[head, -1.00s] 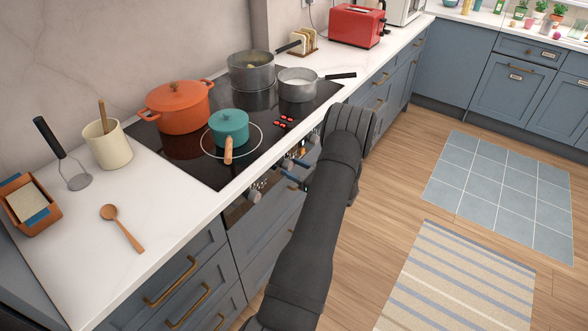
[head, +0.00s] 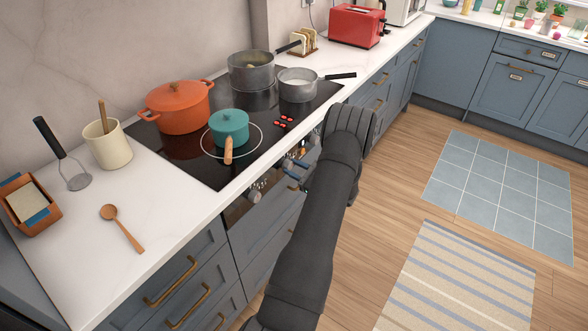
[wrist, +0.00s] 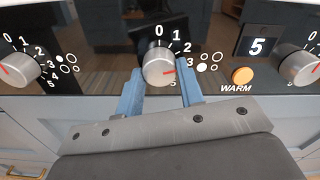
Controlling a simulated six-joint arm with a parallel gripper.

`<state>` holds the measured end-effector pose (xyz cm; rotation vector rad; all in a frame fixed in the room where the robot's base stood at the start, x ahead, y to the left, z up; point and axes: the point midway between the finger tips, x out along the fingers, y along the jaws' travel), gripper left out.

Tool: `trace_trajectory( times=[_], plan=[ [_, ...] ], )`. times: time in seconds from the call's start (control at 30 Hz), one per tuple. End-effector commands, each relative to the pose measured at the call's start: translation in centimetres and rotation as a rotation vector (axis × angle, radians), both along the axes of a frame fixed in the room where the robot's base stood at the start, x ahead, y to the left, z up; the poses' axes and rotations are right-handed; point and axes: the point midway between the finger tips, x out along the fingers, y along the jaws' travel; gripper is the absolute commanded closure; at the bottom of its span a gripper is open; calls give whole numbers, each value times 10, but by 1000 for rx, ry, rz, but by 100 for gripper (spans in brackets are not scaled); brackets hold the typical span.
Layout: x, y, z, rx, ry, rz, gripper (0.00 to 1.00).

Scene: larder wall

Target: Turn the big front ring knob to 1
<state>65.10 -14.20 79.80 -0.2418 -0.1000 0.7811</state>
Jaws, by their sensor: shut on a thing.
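The knob (wrist: 158,67) is a silver dial on the black front panel, in the middle of the wrist view. Its dial shows 0, 1, 2, 3 and part of a 5. Its red mark points right and slightly down, just below the 3. The icon beside it has the lower-left ring filled. My gripper (wrist: 160,80) has its blue fingers on both sides of the knob, shut on it. The right finger covers the dial where 4 would be. In the head view my arm hides most of the gripper. A teal pot (head: 229,126) stands inside the large front ring (head: 206,151).
A second knob (wrist: 18,68) is to the left and a third (wrist: 300,67) to the right. An orange pot (head: 178,108) and two grey pans stand on the hob.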

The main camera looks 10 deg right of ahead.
Motion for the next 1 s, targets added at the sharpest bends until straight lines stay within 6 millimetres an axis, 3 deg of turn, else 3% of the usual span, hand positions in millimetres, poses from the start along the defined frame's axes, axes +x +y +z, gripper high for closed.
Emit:
trace_trajectory(
  times=[0.6, 1.0],
  plan=[
    [0, -1, 0, -393, -393, 0, 88],
    [0, -1, 1, -535, -535, 0, 88]
  ],
)
